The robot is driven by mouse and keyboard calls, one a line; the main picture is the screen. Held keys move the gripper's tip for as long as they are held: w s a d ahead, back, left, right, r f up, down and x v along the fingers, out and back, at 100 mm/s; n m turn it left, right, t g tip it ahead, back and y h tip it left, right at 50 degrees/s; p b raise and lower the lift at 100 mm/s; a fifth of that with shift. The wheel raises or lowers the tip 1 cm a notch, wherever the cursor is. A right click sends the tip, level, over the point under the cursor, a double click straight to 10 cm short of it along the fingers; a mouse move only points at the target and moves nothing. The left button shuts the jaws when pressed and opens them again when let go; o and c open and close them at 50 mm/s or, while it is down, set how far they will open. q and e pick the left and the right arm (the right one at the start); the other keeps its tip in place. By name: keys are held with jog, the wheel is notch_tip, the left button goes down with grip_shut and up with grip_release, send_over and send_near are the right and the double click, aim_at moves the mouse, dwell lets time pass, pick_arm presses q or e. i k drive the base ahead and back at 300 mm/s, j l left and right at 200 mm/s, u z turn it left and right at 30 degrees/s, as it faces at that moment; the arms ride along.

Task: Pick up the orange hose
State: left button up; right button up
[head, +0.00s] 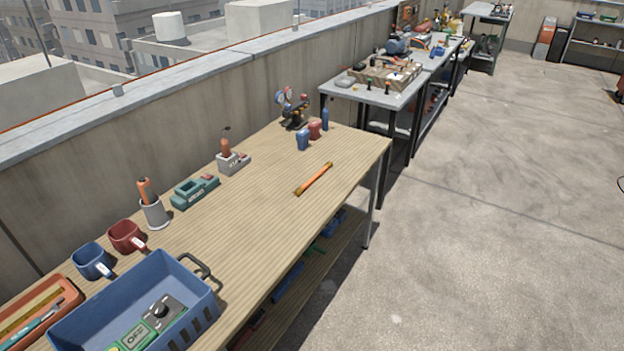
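A short, straight orange rod-like piece (314,179) with darker ends lies flat on the wooden workbench (270,215), near its right edge. It is the only thing in the head view that could be the orange hose, but it is too small to tell for sure. Nothing touches or covers it. Neither of my grippers shows in the head view.
A blue basket (203,305), red mug (126,236), blue mug (91,261), grey cup (155,213) and green device (195,191) line the bench's near and left sides. Blue and red containers (314,130) stand at the back. Bench around the orange piece is clear.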

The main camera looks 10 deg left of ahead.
aim_at(300, 190)
jog(key=i+l+u, duration=0.1)
jog(key=u, duration=0.6)
jog(key=i+l+u, duration=0.15)
jog(key=l, duration=0.15)
jog(key=i+l+u, duration=0.2)
jog(key=l+u, duration=0.15)
jog(key=l, duration=0.2)
jog(key=i+l+u, duration=0.2)
jog(key=l, duration=0.15)
jog(key=i+l, duration=0.15)
jog(key=l, duration=0.4)
jog(key=i+l+u, duration=0.1)
jog(key=l, duration=0.45)
jog(key=i+l, duration=0.1)
jog(key=l, duration=0.45)
jog(key=i+l, duration=0.15)
jog(key=l, duration=0.4)
jog(key=i+l+u, duration=0.1)
jog(key=l, duration=0.45)
